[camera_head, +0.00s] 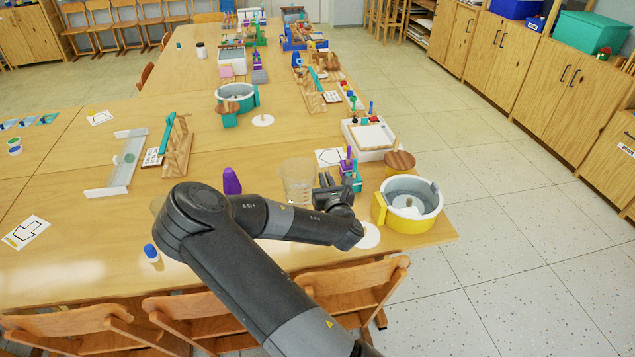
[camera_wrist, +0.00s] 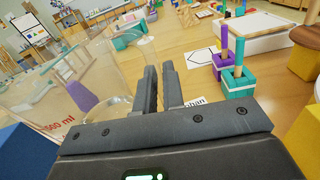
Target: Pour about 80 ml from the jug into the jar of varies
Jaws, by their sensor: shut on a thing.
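A clear jug (camera_head: 298,180) is held beside my gripper (camera_head: 328,188), over the near right part of the table. In the wrist view the jug (camera_wrist: 75,85) fills the left side, large and tilted in the picture, with a red "500 ml" mark. My gripper's dark fingers (camera_wrist: 160,90) are close together at the jug's right side, shut on it; the grasped part is mostly hidden. The liquid level is not clear. I cannot pick out the jar for certain. A pale, rounded thing (camera_head: 156,205) is partly hidden behind my arm.
A yellow-and-grey basin (camera_head: 385,212) stands right of my gripper, near the table (camera_head: 80,270) edge. Close behind are purple and teal block stands (camera_head: 352,178), a white tray (camera_head: 358,152) and a wooden disc (camera_head: 399,160). A purple object (camera_head: 231,181) stands left. Chairs line the near edge.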

